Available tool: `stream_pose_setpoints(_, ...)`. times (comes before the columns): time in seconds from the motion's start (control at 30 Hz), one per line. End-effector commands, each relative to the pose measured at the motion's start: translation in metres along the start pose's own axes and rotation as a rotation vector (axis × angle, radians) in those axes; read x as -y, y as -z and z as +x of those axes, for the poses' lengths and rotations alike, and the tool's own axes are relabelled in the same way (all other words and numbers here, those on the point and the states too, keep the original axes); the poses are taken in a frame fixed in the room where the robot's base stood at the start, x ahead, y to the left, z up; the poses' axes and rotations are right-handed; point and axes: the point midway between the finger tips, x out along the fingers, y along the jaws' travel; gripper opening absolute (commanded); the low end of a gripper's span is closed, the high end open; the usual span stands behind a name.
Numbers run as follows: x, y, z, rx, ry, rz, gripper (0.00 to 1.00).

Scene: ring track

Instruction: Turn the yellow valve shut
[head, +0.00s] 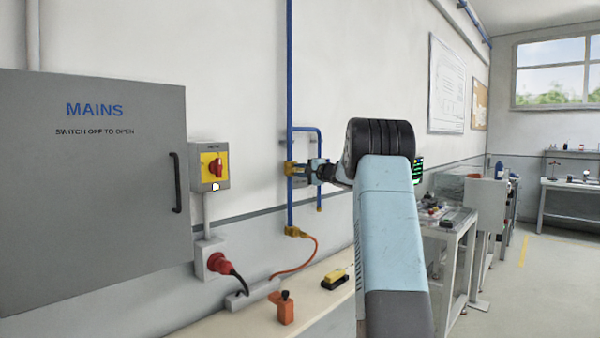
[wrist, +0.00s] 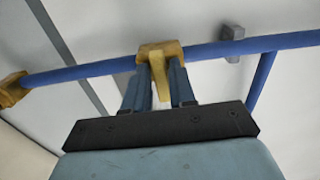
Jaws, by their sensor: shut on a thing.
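The yellow valve (head: 290,168) sits on the upright blue pipe (head: 290,100) on the wall. In the wrist view the valve body (wrist: 160,49) is at top centre, and its yellow handle (wrist: 157,82) points down the picture, crosswise to the blue pipe (wrist: 212,50). My gripper (wrist: 159,76) has one finger on each side of the handle and is shut on it. In the head view my gripper (head: 303,171) reaches the valve from the right. The wrist of my arm hides part of the wall behind it.
A lower yellow fitting (head: 297,231) joins an orange hose (head: 301,262). A grey MAINS cabinet (head: 90,200) and a red-yellow switch (head: 215,166) are at left. A bench (head: 255,317) below holds an orange tool (head: 286,309) and a yellow-black item (head: 336,278).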

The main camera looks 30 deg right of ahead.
Motion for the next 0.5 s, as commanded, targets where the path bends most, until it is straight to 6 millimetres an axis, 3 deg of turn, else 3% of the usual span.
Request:
stream_pose_setpoints(0.23,-0.0074,-0.0017,0.0015,0.005,-0.009,0.005,0.0)
stream_pose_setpoints(0.27,-0.0075,-0.0016,0.0015,0.004,-0.009,0.005,0.26)
stream_pose_setpoints(0.43,-0.0058,-0.001,0.0012,0.003,-0.007,0.004,0.41)
stream_pose_setpoints(0.5,-0.0048,-0.0006,0.0008,0.002,-0.006,0.004,0.41)
